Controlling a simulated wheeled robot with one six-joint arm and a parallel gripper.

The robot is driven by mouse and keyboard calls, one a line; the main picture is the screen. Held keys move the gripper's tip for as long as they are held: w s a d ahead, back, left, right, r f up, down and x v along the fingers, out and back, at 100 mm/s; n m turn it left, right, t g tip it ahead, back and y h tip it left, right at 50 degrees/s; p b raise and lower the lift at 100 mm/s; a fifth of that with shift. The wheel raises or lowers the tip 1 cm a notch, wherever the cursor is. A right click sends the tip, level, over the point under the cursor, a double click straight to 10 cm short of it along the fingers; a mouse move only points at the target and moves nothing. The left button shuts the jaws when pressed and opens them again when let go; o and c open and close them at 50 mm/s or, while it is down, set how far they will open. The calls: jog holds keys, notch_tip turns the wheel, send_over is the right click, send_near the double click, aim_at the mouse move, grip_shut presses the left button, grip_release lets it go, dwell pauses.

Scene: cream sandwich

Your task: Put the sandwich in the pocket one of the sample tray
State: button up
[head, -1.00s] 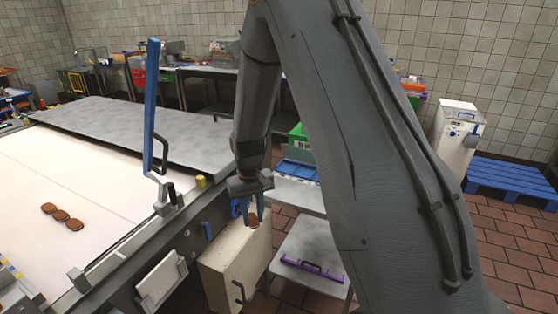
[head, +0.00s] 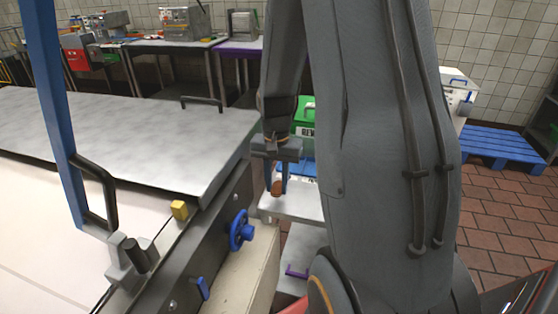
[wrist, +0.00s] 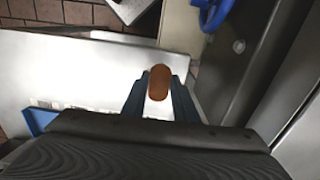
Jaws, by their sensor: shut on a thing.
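My gripper (head: 278,182) hangs down in the middle of the head view, its blue fingers shut on a brown sandwich (head: 277,188). In the wrist view the sandwich (wrist: 159,82) sits upright-looking between the two fingertips. It is held in the air over or in front of a pale metal table (head: 290,206). A blue object (head: 309,168), possibly the sample tray, stands on that table just behind and right of my gripper, partly hidden by my arm. Its blue edge (wrist: 42,119) seems to show at left in the wrist view. I cannot make out any pockets.
A green bin (head: 305,120) with lettering stands behind the blue object. The conveyor's dark side rail (head: 190,245), with a blue handwheel (head: 241,231), lies left of my gripper. A purple-handled item (head: 296,271) lies lower down. A blue pallet (head: 505,148) is on the floor at right.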

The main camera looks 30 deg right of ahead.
jog(key=p, duration=0.5)
send_over(291, 166)
jog(key=shift+s+a, duration=0.1)
notch_tip(291, 166, down, 2)
jog(key=shift+f+p, duration=0.2)
jog(key=shift+p, duration=0.45)
jog(key=shift+f, duration=0.55)
jog(key=shift+f, duration=0.2)
jog(key=o, duration=1)
jog(key=shift+r, duration=0.1)
